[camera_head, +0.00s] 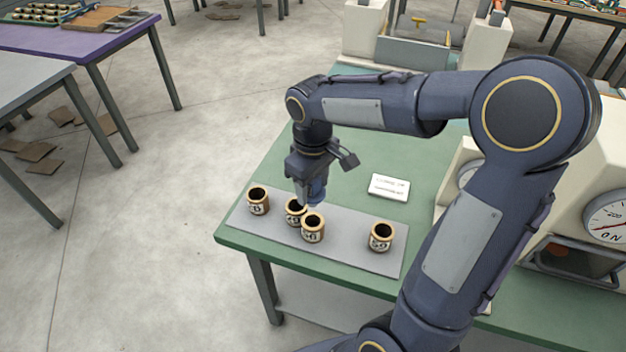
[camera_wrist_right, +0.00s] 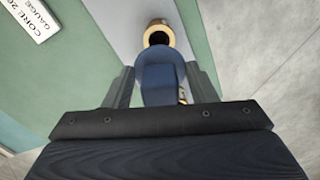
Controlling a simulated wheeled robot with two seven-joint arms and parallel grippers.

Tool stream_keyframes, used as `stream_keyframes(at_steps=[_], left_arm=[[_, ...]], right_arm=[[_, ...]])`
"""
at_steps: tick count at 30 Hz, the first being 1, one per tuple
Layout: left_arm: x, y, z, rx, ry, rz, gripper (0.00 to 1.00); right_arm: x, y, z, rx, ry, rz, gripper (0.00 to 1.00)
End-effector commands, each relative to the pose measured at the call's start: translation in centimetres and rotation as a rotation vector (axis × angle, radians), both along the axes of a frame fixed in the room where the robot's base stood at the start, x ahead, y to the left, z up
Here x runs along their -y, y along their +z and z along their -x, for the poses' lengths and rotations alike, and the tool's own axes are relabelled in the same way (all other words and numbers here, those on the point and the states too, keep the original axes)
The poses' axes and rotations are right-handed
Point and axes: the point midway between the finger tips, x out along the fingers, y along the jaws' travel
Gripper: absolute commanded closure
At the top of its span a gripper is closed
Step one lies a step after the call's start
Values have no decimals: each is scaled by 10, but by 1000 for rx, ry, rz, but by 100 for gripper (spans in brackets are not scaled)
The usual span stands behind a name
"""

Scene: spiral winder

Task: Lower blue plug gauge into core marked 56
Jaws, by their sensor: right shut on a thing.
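My right gripper (camera_head: 312,188) is shut on the blue plug gauge (camera_wrist_right: 160,82), which points away between the fingers in the wrist view. In the head view the gauge (camera_head: 317,193) is mostly hidden by the gripper, above and behind the middle cores. The core whose label seems to end in 6 (camera_head: 313,229) stands upright in front of it. Another core (camera_head: 295,212) is close behind and left of that one, its label partly covered. I cannot tell whether the gauge touches either core. One open core (camera_wrist_right: 158,36) shows beyond the gauge tip. My left gripper is not in view.
The cores stand on a grey mat (camera_head: 345,250) on the green table (camera_head: 290,165). Other cores stand at the left (camera_head: 258,201) and right (camera_head: 381,237). A white label card (camera_head: 389,187) lies behind the mat. A cream machine with a dial (camera_head: 608,218) is at the right.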

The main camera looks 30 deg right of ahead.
Motion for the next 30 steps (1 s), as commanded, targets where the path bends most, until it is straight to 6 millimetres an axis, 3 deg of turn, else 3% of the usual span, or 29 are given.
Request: stream_keyframes(at_steps=[30], left_arm=[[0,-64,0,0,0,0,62]], right_arm=[[0,-74,0,-1,0,0,72]])
